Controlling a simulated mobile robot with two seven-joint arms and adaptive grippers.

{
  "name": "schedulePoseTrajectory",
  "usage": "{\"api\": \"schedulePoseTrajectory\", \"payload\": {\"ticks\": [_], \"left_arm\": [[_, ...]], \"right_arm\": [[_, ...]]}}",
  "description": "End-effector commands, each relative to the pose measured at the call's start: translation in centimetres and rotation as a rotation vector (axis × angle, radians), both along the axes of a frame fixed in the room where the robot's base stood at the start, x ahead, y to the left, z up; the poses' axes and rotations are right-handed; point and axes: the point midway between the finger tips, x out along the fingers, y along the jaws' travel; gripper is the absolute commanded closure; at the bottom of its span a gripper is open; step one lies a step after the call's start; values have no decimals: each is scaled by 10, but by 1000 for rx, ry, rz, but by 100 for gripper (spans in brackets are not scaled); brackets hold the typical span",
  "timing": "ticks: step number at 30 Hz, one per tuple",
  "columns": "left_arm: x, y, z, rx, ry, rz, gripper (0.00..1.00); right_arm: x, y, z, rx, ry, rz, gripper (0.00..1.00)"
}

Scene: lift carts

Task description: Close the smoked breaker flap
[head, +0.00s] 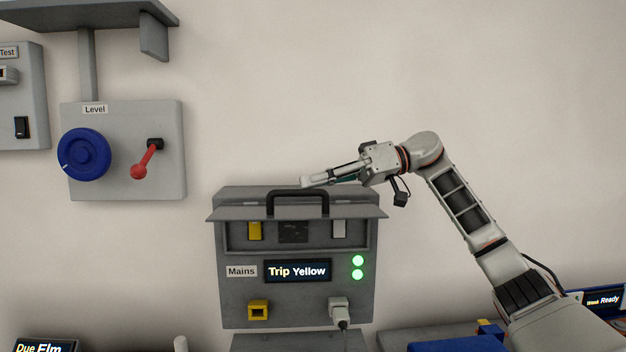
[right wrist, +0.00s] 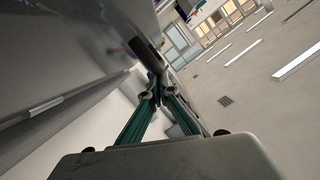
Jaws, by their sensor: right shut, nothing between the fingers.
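The grey breaker flap (head: 235,213) is raised and sticks out from the top of the Mains box (head: 230,300). Its black handle (head: 297,196) shows at the front. Under the flap the breaker recess is open, with a yellow switch (head: 255,231) and a pale switch (head: 338,229). My right gripper (head: 305,183) is shut and empty, its fingertips just above the flap by the handle. I cannot tell whether they touch it. In the right wrist view the closed fingertips (right wrist: 151,94) are close to a dark bar. My left gripper is not in view.
The box display (head: 298,271) reads "Trip Yellow", beside two green lights. A yellow socket (head: 258,309) and a plug with a cable (head: 339,309) are below. A Level panel (head: 115,185) with blue knob and red lever is at left. The wall above is clear.

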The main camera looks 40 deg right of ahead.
Motion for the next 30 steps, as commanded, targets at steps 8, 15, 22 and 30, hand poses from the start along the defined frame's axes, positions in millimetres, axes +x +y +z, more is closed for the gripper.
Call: {"api": "schedulePoseTrajectory", "payload": {"ticks": [8, 15, 22, 30], "left_arm": [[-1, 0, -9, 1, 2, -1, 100], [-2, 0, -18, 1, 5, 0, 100], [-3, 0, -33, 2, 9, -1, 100], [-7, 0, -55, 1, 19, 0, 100]], "right_arm": [[-10, 6, -21, -109, -169, -1, 100], [-19, 11, -42, -182, -285, -1, 100], [-22, 13, -64, -296, -473, 0, 100], [-20, 13, -92, -429, -689, 1, 100]]}}
